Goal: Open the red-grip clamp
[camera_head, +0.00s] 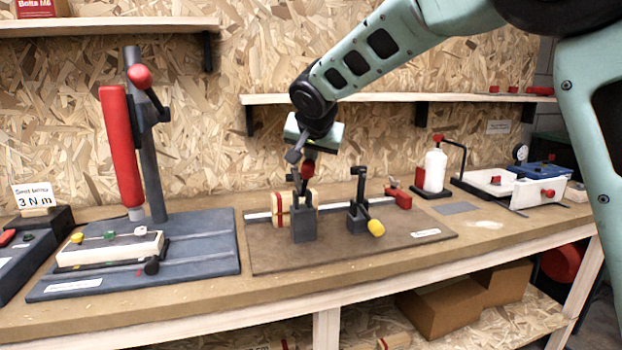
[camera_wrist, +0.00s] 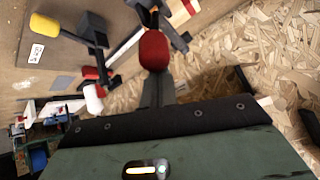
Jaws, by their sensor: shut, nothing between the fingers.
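The red-grip clamp stands on a dark grey block (camera_head: 304,226) on the brown board, left of the yellow-grip clamp. Its red grip (camera_head: 308,169) is at the top of its upright lever, just under my gripper (camera_head: 298,152). In the wrist view the red grip (camera_wrist: 154,50) is close in front of my gripper's dark edge. My gripper is shut with nothing held; whether it touches the grip I cannot tell. A pale wooden block with red bands (camera_head: 279,210) sits behind the clamp. The yellow-grip clamp (camera_head: 360,205) has its yellow grip (camera_head: 376,228) low at the front.
A tall press with a red cylinder (camera_head: 121,146) stands on a blue-grey base to the left. A white bottle (camera_head: 435,171) and a white box with a red knob (camera_head: 540,192) are to the right. A shelf (camera_head: 390,98) runs along the wall behind my gripper.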

